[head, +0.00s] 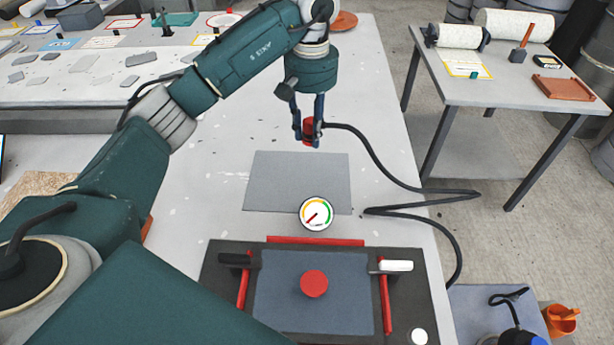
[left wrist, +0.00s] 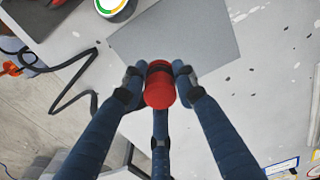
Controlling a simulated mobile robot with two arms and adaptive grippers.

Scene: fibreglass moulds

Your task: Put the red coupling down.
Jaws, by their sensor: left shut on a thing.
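The red coupling (head: 309,128) is held between the fingers of my left gripper (head: 307,137), above the white table (head: 225,215). In the head view it appears just beyond the far edge of a flat grey sheet (head: 298,182); its exact height is hard to tell. In the left wrist view the red coupling (left wrist: 159,94) sits between the dark blue fingers of my left gripper (left wrist: 159,80), its red end facing the camera. A black hose (head: 372,155) runs from the coupling to the right and off the table edge. My right gripper is not in view.
A round gauge (head: 316,213) stands at the sheet's near edge. Nearer is a dark mould (head: 220,275) with a red disc (head: 314,284) and red bars. A side table (head: 520,95) with rolls and tools stands right. An orange bucket (head: 560,322) is lower right. Table left of the sheet is clear.

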